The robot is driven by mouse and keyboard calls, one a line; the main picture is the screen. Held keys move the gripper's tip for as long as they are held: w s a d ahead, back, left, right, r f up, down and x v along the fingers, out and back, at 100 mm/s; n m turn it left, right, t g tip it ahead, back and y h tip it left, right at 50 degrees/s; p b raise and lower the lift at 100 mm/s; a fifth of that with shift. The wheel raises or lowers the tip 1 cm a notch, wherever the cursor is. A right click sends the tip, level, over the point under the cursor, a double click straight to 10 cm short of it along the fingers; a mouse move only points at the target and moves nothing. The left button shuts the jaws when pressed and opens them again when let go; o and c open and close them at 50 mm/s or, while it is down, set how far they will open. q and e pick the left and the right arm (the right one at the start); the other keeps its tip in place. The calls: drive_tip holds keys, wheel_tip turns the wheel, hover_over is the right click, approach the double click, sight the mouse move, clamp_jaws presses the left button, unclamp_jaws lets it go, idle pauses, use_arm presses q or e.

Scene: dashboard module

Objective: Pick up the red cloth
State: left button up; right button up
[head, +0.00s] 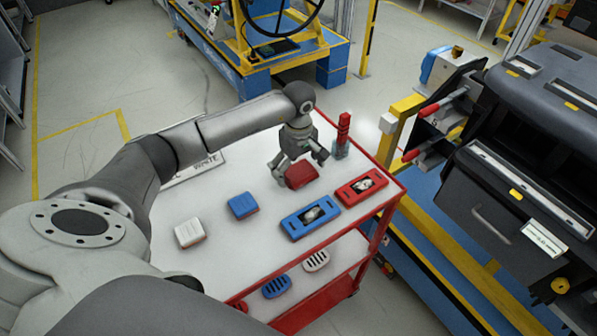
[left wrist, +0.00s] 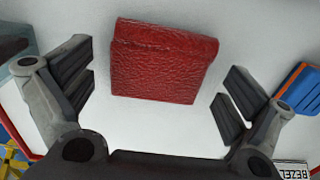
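The red cloth (head: 301,175) is a folded, wrinkled block lying on the white top of a red-framed cart. In the left wrist view the red cloth (left wrist: 161,62) lies between and just beyond my open fingers, with clear gaps on both sides. My left gripper (head: 297,170) is over the cloth, pointing down, with its fingers spread around it. It also shows in the left wrist view (left wrist: 157,95), open and empty. My right gripper is in neither view.
The cart top (head: 215,265) also holds a blue cloth (head: 242,206), a white cloth (head: 190,233), a blue tray (head: 311,216), a red tray (head: 362,189) and a bottle with a red top (head: 342,135). A dark dashboard module (head: 540,130) stands at the right.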

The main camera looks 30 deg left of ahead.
sight(299, 170)
use_arm(q)
drive_tip(key=c, duration=0.9)
drive_tip(key=shift+r, duration=0.15)
drive_tip(key=shift+r+b, duration=0.2)
drive_tip(key=shift+b, duration=0.15)
wheel_tip(299, 170, up, 2)
drive_tip(key=shift+r+b, duration=0.15)
drive_tip(key=shift+b, duration=0.7)
drive_tip(key=s+d+r+b, duration=0.1)
drive_tip(key=s+d+r, duration=0.1)
drive_tip(key=s+r, duration=0.1)
drive_tip(key=s+d+r+b, duration=0.1)
drive_tip(key=s+d+r, duration=0.2)
drive_tip(key=s, duration=0.2)
drive_tip(key=s+d+r+b, duration=0.1)
drive_tip(key=s+d+r, duration=0.1)
drive_tip(key=s+r, duration=0.2)
drive_tip(key=shift+d+b, duration=0.2)
drive_tip(key=shift+b, duration=0.1)
